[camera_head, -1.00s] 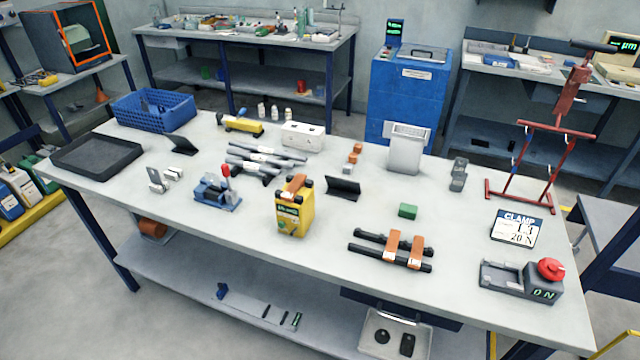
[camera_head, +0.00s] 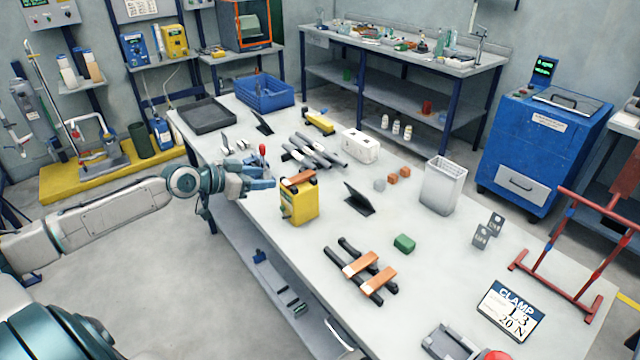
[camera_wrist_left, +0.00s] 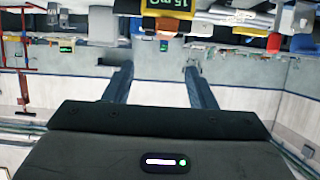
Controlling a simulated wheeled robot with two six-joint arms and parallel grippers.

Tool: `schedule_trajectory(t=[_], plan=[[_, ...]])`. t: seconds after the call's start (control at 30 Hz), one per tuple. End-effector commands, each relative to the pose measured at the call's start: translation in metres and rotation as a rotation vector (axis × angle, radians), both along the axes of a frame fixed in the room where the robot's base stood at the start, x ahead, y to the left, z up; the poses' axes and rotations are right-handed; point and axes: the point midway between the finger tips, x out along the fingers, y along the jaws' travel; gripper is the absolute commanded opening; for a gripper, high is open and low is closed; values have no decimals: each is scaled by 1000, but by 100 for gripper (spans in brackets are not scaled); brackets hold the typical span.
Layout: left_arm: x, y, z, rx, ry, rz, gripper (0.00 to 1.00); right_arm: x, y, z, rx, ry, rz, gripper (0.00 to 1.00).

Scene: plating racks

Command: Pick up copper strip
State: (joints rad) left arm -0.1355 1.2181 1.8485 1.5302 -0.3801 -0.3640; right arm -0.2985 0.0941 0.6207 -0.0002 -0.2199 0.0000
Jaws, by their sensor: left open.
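Two copper strips, one nearer the back (camera_head: 361,264) and one nearer the front (camera_head: 379,282), lie side by side across two black bars (camera_head: 345,283) on the table. Each strip has a pale end. Another copper-coloured piece (camera_head: 299,179) lies on top of a yellow container (camera_head: 300,203). My left gripper (camera_head: 264,183) is at the table's left edge, just left of the yellow container, open and apart from the strips. In the left wrist view its two fingers (camera_wrist_left: 156,75) are spread with nothing between them. My right gripper is not seen.
A black angled stand (camera_head: 359,198), a green block (camera_head: 404,243) and a grey bin (camera_head: 443,186) stand around the table's middle. Grey rods (camera_head: 314,152) lie farther back.

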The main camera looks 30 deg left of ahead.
Motion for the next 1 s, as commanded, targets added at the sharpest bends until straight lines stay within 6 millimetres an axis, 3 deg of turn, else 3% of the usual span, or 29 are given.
schedule_trajectory(t=[0.33,0.73,1.0], plan=[[19,-8,-6,-6,-6,1,51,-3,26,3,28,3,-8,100],[45,-19,-20,-3,-2,1,51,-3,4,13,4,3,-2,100],[55,-23,-22,-5,-1,2,51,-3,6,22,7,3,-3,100]])
